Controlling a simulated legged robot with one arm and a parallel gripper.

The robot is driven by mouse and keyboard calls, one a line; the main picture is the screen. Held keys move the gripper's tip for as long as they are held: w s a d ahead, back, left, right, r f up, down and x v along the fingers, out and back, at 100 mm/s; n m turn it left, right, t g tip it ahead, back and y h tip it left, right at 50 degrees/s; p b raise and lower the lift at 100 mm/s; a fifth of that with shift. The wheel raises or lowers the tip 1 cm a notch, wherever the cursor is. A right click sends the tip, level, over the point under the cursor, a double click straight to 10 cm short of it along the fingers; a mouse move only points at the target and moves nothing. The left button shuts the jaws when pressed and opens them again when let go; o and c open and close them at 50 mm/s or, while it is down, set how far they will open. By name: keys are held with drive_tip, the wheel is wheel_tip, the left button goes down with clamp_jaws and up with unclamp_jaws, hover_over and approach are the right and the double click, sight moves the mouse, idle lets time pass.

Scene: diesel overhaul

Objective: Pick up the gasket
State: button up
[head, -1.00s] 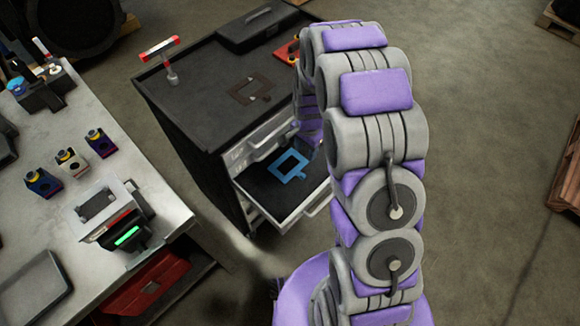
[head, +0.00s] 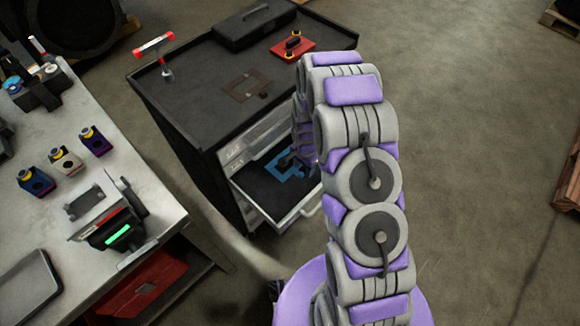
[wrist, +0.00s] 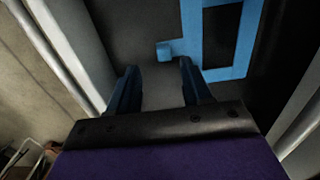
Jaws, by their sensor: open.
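The blue gasket (head: 278,174), a flat rectangular frame, lies in the open drawer (head: 262,198) of the black cart. My arm and gripper partly cover it in the head view. In the wrist view the gasket (wrist: 226,74) is at the upper right, with a small blue tab (wrist: 165,51) on its left side. My gripper (wrist: 158,67) is open, its two dark fingers apart with nothing seen between them. The tab appears just ahead of the fingertips, between their lines. I cannot tell the height gap.
The cart top (head: 205,75) holds a brown rectangular frame (head: 247,87), a red-and-white T-handled tool (head: 154,45), a black case (head: 254,24) and a red block (head: 292,46). A metal workbench (head: 100,170) stands left. Drawer walls flank my gripper. Open floor lies right.

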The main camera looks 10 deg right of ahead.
sight(302, 173)
drive_tip(key=f, duration=0.2)
drive_tip(key=f+b, duration=0.1)
drive_tip(key=f, duration=0.1)
drive_tip(key=shift+w+a, duration=0.15)
drive_tip(key=shift+w, duration=0.15)
drive_tip(key=shift+a, duration=0.25)
drive_tip(key=shift+d, duration=0.2)
drive_tip(key=c, duration=0.6)
clamp_jaws()
